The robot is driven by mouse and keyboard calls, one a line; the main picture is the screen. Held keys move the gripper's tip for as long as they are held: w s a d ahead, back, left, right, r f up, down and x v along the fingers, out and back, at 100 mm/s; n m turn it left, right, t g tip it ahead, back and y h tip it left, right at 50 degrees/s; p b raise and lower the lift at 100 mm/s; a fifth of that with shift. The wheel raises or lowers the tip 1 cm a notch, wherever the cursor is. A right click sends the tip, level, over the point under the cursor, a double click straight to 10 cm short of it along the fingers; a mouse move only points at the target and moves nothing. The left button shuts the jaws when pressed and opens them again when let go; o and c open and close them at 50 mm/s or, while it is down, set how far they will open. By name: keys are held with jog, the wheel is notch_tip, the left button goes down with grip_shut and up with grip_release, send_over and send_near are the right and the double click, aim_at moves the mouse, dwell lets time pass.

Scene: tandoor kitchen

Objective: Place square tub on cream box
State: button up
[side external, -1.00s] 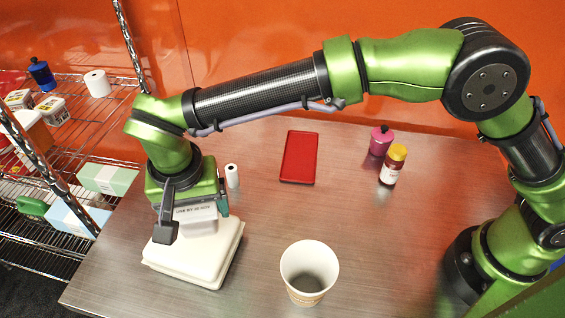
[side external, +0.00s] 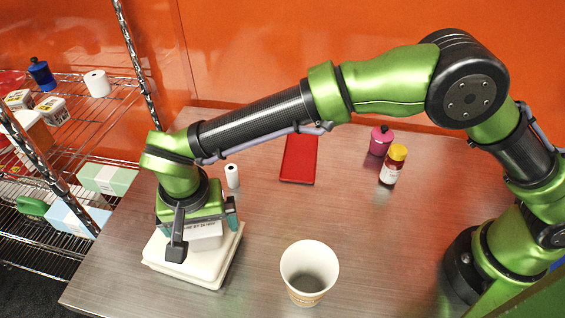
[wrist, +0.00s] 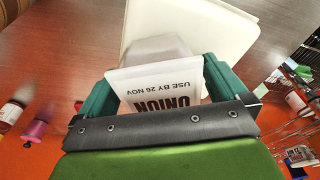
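The square tub (side external: 205,237) is pale, with a label that reads "UNION" and "USE BY 26 NOV" in the wrist view (wrist: 160,88). My gripper (side external: 202,230) is shut on it, with a teal finger at each side in the wrist view (wrist: 160,80). The cream box (side external: 185,265) is a low, lidded, off-white box at the left end of the table. It also shows beyond the tub in the wrist view (wrist: 205,28). The tub is over the box lid, close to it. I cannot tell whether they touch. My gripper hides part of both.
A paper cup (side external: 309,272) stands right of the box. A white roll (side external: 232,176) stands behind it. A red tray (side external: 299,160), a pink bottle (side external: 381,142) and a yellow-capped bottle (side external: 392,166) are farther back. A wire shelf (side external: 75,165) is at the left.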

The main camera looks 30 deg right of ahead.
aim_at(200, 226)
jog(key=shift+r, duration=0.1)
jog(key=r, duration=0.4)
jog(key=s+r, duration=0.1)
jog(key=r, duration=0.6)
jog(key=shift+s+a+r, duration=0.3)
jog(key=shift+r, duration=0.1)
jog(key=d+r+y, duration=0.1)
jog(key=d+r, duration=0.2)
jog(key=d, duration=0.5)
jog(key=w+d+r+t+y, duration=0.1)
jog(key=d+r, duration=0.2)
jog(key=d, duration=0.4)
jog(key=d+r+y, duration=0.1)
jog(key=d+r, duration=0.2)
jog(key=d, duration=0.5)
jog(key=s+d+f+t, duration=0.2)
jog(key=s+d, duration=0.3)
jog(key=d, duration=0.3)
jog(key=s+d+f+t, duration=0.2)
jog(key=s+d, duration=0.4)
jog(key=d, duration=0.1)
jog(key=shift+d+t, duration=0.3)
jog(key=shift+d, duration=0.05)
